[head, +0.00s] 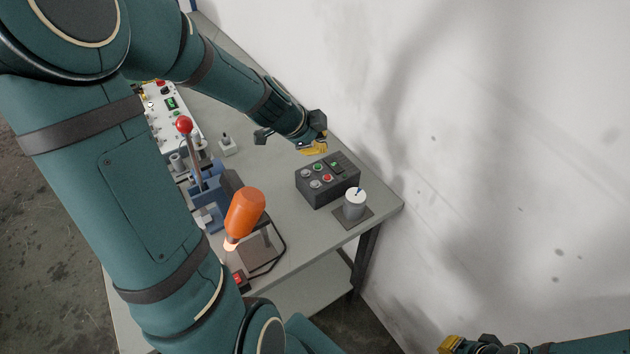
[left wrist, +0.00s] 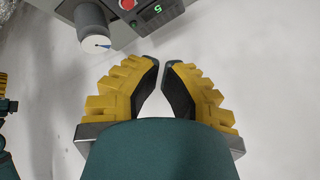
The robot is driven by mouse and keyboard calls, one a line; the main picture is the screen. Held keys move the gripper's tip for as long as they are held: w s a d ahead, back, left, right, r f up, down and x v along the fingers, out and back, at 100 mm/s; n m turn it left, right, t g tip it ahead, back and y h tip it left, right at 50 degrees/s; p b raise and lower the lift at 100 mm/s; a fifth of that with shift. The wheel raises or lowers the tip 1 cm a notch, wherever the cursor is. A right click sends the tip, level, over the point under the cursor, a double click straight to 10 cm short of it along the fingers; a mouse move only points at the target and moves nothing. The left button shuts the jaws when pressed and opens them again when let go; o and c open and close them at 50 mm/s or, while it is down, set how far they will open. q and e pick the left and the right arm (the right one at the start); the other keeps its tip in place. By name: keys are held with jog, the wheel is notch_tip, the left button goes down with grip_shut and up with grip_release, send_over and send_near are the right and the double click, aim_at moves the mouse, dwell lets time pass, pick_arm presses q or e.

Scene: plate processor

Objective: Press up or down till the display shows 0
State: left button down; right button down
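A dark control box (head: 330,188) sits near the bench's right end. On top are a green button (head: 318,167), a red button (head: 327,178), two pale grey buttons (head: 305,171) and a small display (head: 337,167). In the left wrist view the display (left wrist: 158,10) reads a green 5, beside the red button (left wrist: 127,4). My left gripper (head: 316,147) hovers beyond the box on its wall side, apart from the buttons. Its fingertips (left wrist: 161,63) come almost together with nothing between them. My right gripper (head: 450,346) shows only partly at the bottom edge.
A grey cylinder with a white top and blue mark (head: 355,202) stands right of the box. The white wall (head: 480,150) rises close behind the bench.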

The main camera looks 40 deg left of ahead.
pick_arm(q)
jog(key=b, duration=0.5)
send_over(317, 181)
jog(key=f, duration=0.7)
jog(key=shift+w+a, duration=0.25)
jog(key=shift+w, duration=0.15)
jog(key=shift+f+b, duration=0.9)
jog(key=shift+b, duration=0.2)
jog(key=shift+f, duration=0.1)
jog(key=shift+f, duration=0.3)
jog(key=shift+f, duration=0.45)
dwell(0.4)
jog(key=shift+r, duration=0.1)
jog(key=shift+r+p, duration=0.55)
jog(key=shift+r, duration=0.2)
jog(key=shift+r+p, duration=1.95)
jog(key=shift+r, duration=0.6)
